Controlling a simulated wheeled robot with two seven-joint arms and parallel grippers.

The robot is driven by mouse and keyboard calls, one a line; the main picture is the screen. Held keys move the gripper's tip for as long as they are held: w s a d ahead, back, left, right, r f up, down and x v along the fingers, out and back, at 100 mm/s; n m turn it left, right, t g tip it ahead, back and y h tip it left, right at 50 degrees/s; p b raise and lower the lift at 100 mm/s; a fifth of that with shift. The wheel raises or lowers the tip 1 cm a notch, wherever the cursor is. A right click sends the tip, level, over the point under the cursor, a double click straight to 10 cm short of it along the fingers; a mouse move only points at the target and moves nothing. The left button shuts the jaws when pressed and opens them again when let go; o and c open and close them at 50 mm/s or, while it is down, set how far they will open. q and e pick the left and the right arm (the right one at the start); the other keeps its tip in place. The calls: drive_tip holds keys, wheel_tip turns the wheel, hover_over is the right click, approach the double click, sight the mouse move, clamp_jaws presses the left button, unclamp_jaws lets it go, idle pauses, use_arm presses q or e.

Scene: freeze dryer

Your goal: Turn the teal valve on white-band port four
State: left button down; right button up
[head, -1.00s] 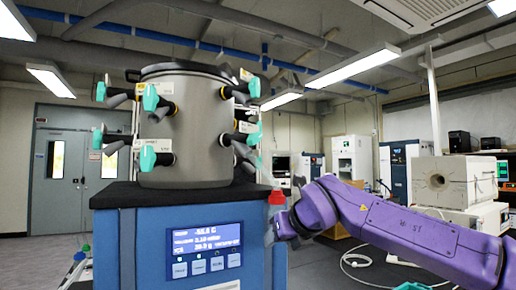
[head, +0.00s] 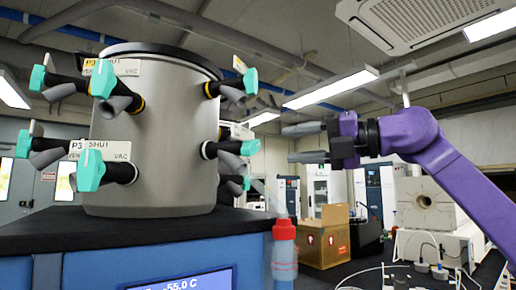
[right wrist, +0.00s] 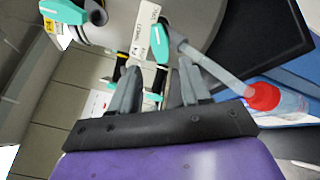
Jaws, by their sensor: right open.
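The grey drum (head: 160,120) carries teal valves on black ports in two rows. Upper ports show yellow bands and lower ports show white bands. A lower teal valve (head: 250,148) sits on a white-band port on the drum's right side; its port number cannot be read. Another lower teal valve (head: 91,170) faces the camera beside a sign reading P3. My right gripper (head: 290,144) is open and empty, right of the drum, fingers pointing left. In the right wrist view, a teal valve (right wrist: 158,42) lies beyond the open fingers (right wrist: 157,72), apart from them. My left gripper is out of view.
A red-capped clear vessel (head: 284,230) hangs at the drum's right, near the blue cabinet (head: 170,262); it also shows in the right wrist view (right wrist: 264,97). Upper valves (head: 103,80) jut out. A cardboard box (head: 321,237) stands behind.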

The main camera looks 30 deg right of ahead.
sight(255, 148)
drive_tip(key=p+x, duration=0.1)
drive_tip(key=x, duration=0.7)
drive_tip(key=shift+s, duration=0.1)
drive_tip(key=shift+a, duration=0.1)
clamp_jaws()
